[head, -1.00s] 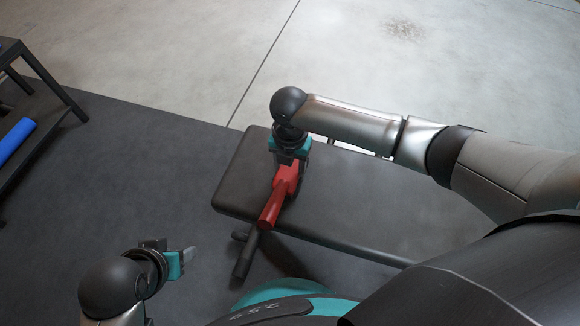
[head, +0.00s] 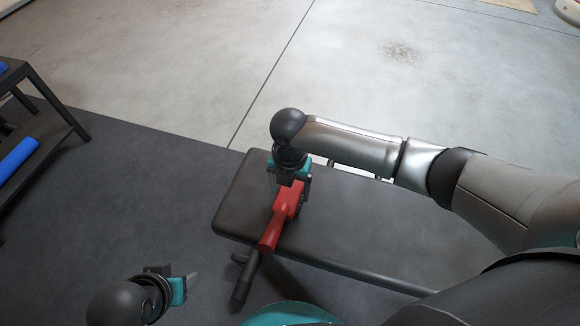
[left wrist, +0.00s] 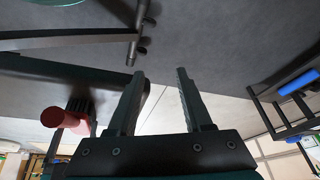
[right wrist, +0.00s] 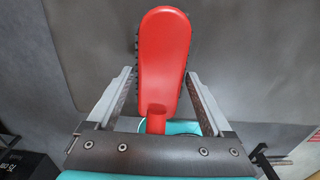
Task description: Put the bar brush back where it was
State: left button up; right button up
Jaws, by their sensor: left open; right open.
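The red bar brush (head: 284,208) with black bristles lies on the black padded bench (head: 350,225) near its left end. Its handle points toward me, over the bench's near edge. My right gripper (head: 289,183) is above the brush's head end, fingers open. In the right wrist view, the wide red head (right wrist: 163,60) shows between and beyond the open fingers (right wrist: 158,78), with a gap on each side. My left gripper (head: 190,285) is open and empty, low at the left of the bench. The left wrist view shows the red brush (left wrist: 62,119) left of its fingers (left wrist: 160,75).
A dark rack (head: 40,100) holding blue rolls (head: 16,158) stands at the left. A dark bench foot bar (head: 245,278) sticks out below the brush. The dark mat (head: 150,190) between rack and bench is clear, with bare concrete floor (head: 200,70) beyond.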

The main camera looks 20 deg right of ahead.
notch_tip(320, 180, up, 9)
jog(key=p, duration=0.4)
pick_arm(q)
jog(key=s+f+g+p, duration=0.1)
jog(key=s+f, duration=0.2)
jog(key=f, duration=0.7)
jog(key=shift+s+a+f+g, duration=0.25)
jog(key=shift+s+a+g, duration=0.05)
jog(key=shift+g, duration=0.1)
pick_arm(e)
jog(key=shift+r, duration=0.95)
